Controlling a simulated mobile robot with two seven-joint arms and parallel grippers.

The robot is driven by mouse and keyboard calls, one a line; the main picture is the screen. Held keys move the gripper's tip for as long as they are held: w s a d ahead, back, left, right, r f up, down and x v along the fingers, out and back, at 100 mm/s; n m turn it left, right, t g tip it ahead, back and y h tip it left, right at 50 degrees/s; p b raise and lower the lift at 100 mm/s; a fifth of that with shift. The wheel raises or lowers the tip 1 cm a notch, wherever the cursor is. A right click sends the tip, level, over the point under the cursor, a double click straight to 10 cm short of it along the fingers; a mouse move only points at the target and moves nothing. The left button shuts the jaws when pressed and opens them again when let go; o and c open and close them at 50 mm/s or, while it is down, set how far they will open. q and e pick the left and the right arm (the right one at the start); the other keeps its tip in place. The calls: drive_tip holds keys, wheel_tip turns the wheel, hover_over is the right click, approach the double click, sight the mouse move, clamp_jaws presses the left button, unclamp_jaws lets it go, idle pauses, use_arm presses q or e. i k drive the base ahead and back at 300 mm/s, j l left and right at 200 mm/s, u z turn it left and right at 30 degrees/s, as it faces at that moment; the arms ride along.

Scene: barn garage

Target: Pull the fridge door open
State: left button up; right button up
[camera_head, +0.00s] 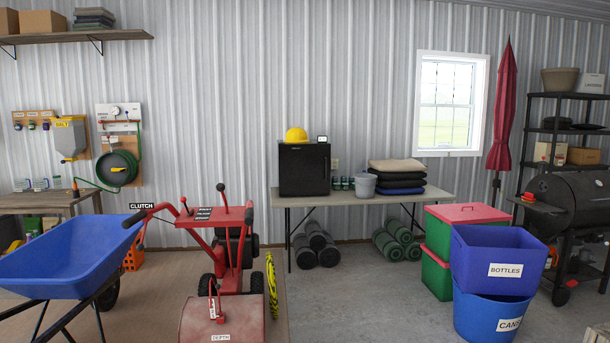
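A small black fridge (304,170) stands on a grey folding table (370,197) against the back wall. Its door faces me and looks shut. A thin vertical handle seems to run along the right side of the door, too small to make out well. A yellow hard hat (296,135) and a small white device (322,139) sit on top of the fridge. Neither of my grippers shows in the head view.
A red tiller machine (222,250) and a blue wheelbarrow (70,262) stand on the left, in front of the table. Blue bins (497,260), red-lidded green boxes (468,214) and a grill (572,196) stand on the right. Clear concrete floor (365,300) lies in the middle.

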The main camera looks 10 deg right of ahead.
sight(304, 169)
drive_tip(key=i+z, duration=0.4)
drive_tip(key=i, duration=0.55)
drive_tip(key=i+j+z, duration=0.15)
drive_tip(key=i, duration=0.55)
drive_tip(key=i+z, duration=0.4)
drive_tip(key=i, duration=0.95)
drive_tip(key=i+u, duration=0.1)
drive_tip(key=i, duration=0.6)
drive_tip(key=i+l+u, duration=0.1)
drive_tip(key=i, duration=0.6)
drive_tip(key=i+u, duration=0.4)
drive_tip(key=i, duration=0.2)
drive_tip(key=i+l+u, duration=0.1)
drive_tip(key=i+u, duration=0.3)
drive_tip(key=i, duration=0.2)
drive_tip(key=i+u, duration=0.45)
drive_tip(key=i+l+u, duration=0.15)
drive_tip(key=i+u, duration=0.35)
drive_tip(key=i, duration=0.1)
